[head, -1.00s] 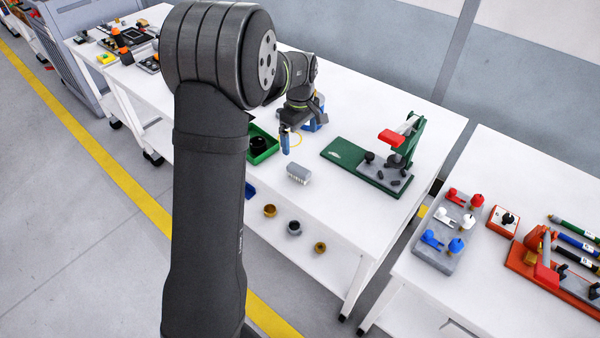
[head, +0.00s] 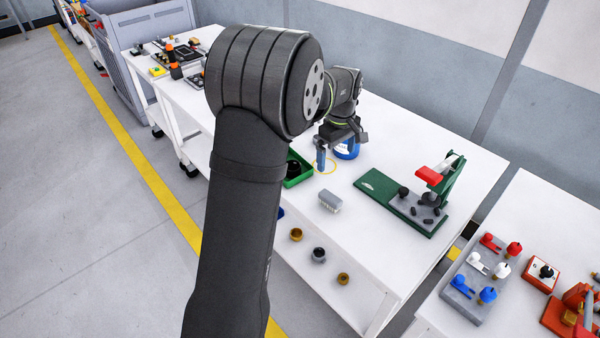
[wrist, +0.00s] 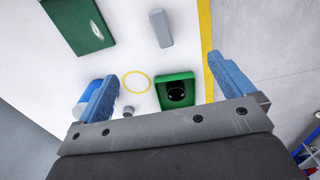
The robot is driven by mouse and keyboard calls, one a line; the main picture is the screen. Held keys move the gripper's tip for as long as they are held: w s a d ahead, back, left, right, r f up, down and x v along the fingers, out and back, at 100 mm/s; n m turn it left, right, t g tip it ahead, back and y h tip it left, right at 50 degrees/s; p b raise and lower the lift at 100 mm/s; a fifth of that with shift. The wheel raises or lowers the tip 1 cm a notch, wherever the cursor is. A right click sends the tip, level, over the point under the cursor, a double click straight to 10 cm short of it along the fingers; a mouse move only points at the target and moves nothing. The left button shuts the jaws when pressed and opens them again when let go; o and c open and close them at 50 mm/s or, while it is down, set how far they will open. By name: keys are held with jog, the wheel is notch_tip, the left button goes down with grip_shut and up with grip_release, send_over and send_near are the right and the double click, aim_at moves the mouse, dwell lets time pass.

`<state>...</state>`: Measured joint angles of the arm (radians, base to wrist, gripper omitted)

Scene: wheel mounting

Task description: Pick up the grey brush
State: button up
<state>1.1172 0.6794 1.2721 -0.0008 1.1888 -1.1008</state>
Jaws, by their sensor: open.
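The grey brush (head: 330,201) lies on the white table, with its bristles along the near side in the head view. It also shows as a grey block at the top of the wrist view (wrist: 161,28). My gripper (head: 321,162) is over the table, beyond the brush and apart from it. One finger is mostly hidden in the head view.
A green tray (wrist: 191,76) with a black round part and a blue-and-white container (head: 347,150) stand near my gripper. A yellow ring (wrist: 136,82) marks the table. A green-based press (head: 397,203) stands right of the brush.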

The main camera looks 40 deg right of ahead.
aim_at(331, 196)
jog(key=f+m, duration=0.4)
jog(key=m, duration=0.1)
jog(key=a+f+m+h, duration=0.1)
jog(key=f+m, duration=0.3)
jog(key=m, duration=0.2)
jog(key=f+m, duration=0.5)
jog(key=m, duration=0.1)
jog(key=shift+w+a+h, duration=0.2)
jog(key=shift+h, duration=0.2)
jog(key=shift+d+f, duration=0.2)
jog(key=shift+f, duration=0.7)
jog(key=shift+d+f, duration=0.15)
jog(key=shift+f, duration=0.75)
jog(key=shift+d+f, duration=0.2)
jog(key=shift+f, duration=0.7)
jog(key=shift+s, duration=0.1)
jog(key=c, duration=1.1)
jog(key=shift+r, duration=0.15)
